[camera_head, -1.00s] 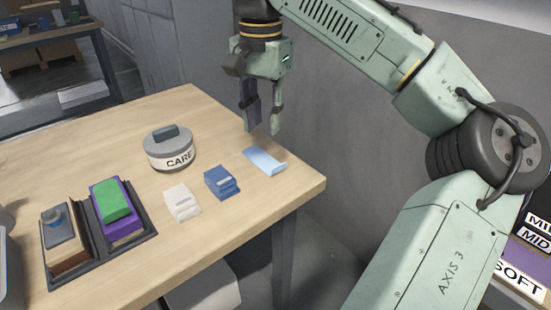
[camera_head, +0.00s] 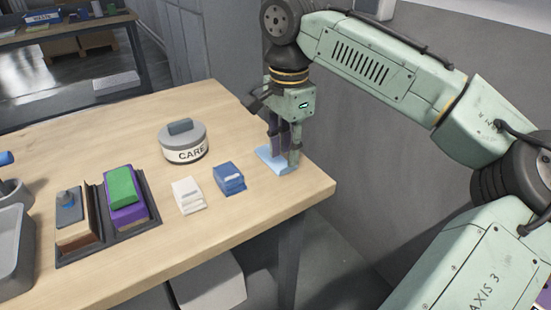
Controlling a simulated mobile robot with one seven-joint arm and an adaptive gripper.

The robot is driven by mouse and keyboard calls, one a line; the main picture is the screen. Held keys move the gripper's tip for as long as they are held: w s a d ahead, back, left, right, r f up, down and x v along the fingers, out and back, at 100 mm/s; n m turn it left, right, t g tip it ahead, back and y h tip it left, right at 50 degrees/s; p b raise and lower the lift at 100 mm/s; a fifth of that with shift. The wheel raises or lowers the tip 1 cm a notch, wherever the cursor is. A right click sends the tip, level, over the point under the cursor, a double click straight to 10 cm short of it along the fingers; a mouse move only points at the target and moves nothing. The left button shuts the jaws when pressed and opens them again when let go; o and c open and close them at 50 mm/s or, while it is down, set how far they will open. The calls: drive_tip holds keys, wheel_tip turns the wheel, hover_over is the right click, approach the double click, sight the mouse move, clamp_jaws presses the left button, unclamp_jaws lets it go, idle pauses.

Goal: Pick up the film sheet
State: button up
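The film sheet (camera_head: 265,153) looks like a flat light-blue piece lying near the right edge of the wooden table. My gripper (camera_head: 284,158) points down right over it, with its fingertips at the sheet's level or very close to it. The fingers cover part of the sheet. A narrow gap seems to show between the two fingers, but I cannot tell whether they touch the sheet.
Left of the sheet lie a blue block (camera_head: 229,180) and a white block (camera_head: 188,196). A round grey container (camera_head: 184,145) labelled "CARE" stands behind them. A dark tray (camera_head: 151,229) holds green-purple and grey-topped blocks. The table's right corner (camera_head: 322,186) is close by.

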sight(278, 165)
drive_tip(key=shift+d+f, duration=0.15)
drive_tip(key=shift+f, duration=0.8)
drive_tip(key=shift+d+f, duration=0.1)
drive_tip(key=shift+f, duration=0.8)
drive_tip(key=shift+c, duration=0.6)
clamp_jaws()
